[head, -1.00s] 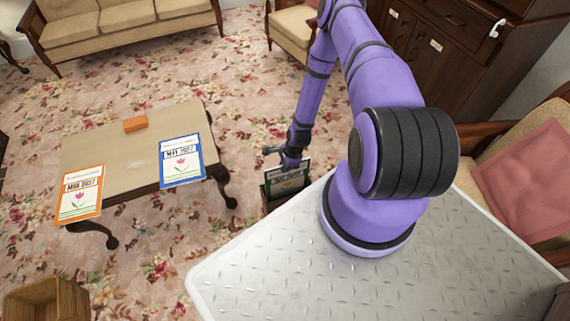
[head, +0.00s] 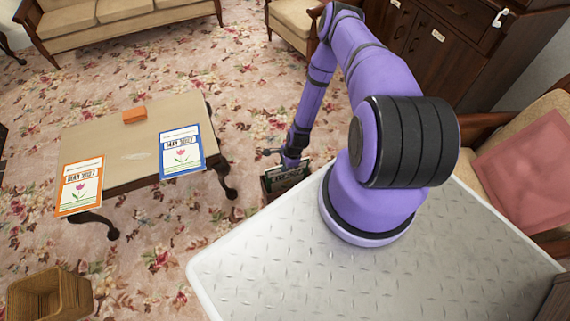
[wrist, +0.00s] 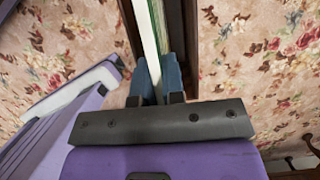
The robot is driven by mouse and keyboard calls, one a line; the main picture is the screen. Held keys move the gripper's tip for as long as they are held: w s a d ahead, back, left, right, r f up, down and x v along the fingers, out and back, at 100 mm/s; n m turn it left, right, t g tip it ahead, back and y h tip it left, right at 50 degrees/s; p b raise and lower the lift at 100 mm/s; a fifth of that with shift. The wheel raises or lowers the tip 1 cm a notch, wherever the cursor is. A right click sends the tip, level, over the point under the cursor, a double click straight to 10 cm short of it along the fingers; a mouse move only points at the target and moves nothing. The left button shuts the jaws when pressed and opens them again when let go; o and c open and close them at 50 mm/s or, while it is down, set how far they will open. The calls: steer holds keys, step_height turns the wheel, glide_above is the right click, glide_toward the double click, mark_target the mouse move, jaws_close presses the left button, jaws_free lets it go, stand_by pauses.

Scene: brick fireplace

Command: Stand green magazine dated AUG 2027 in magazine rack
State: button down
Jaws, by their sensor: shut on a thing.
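The green magazine (head: 289,176) is upright in my gripper (head: 292,162), just past the coffee table. Its lower part is down inside the dark magazine rack (head: 268,191), and its top shows above the rim. In the wrist view the magazine (wrist: 152,32) is seen edge-on, between the two blue fingers of my gripper (wrist: 157,78), which are shut on it. Dark rack walls (wrist: 190,30) run along both sides of it. The magazine's bottom edge is hidden, so I cannot tell whether it touches the rack floor.
The coffee table (head: 130,170) holds an orange magazine (head: 80,186), a blue magazine (head: 181,152) and a small orange block (head: 134,115). A wicker basket (head: 48,295) stands at lower left. An armchair (head: 525,165) is at right. Carpet between table and sofa is free.

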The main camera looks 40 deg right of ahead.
steer(key=shift+f, duration=0.25)
steer(key=c, duration=1.1)
jaws_free()
steer(key=shift+c, duration=0.2)
steer(key=v, duration=1)
steer(key=shift+d+r, duration=0.1)
steer(key=shift+r, duration=0.25)
